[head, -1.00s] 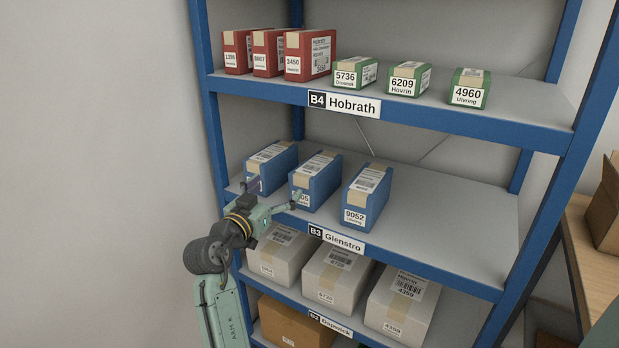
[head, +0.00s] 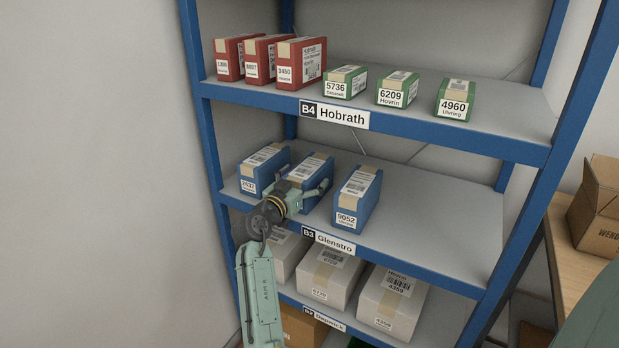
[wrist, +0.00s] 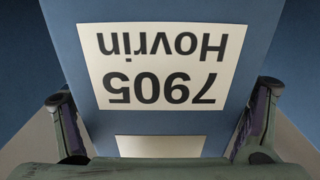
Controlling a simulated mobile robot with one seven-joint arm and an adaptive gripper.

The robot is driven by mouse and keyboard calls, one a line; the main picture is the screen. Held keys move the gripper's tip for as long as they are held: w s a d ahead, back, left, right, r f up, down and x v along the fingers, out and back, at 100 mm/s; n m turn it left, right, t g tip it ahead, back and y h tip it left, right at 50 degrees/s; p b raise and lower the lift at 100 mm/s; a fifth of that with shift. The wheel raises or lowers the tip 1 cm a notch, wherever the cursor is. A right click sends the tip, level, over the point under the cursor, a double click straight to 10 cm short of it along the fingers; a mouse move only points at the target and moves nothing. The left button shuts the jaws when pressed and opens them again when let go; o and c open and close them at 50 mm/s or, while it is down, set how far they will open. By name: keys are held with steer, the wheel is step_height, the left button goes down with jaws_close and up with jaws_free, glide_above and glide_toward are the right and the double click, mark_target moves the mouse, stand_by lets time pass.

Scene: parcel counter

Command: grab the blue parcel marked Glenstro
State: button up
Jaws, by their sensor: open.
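Three blue parcels stand on the middle shelf: the left parcel (head: 247,172), the middle parcel (head: 318,166) and the right parcel (head: 357,192), which reads 9052. The middle parcel's front fills the wrist view, with an upside-down label (wrist: 165,65) reading 7905 Hovrin. The left parcel's name is too small to read. Glenstro shows on the shelf-edge sign (head: 328,241), not legibly on any blue parcel. My gripper (head: 305,184) is open at the middle parcel's front. In the wrist view its fingers flank that parcel's front; contact cannot be told.
The upper shelf (head: 400,123) holds red and green boxes. White boxes (head: 392,300) stand on the shelf below. The middle shelf is bare right of parcel 9052 (head: 430,215). Neighbouring blue parcels stand close on both sides. A cardboard box (head: 597,205) sits at far right.

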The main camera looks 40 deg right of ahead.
steer(key=shift+c, duration=0.3)
steer(key=c, duration=1.3)
steer(key=shift+r, duration=0.1)
steer(key=shift+c, duration=0.7)
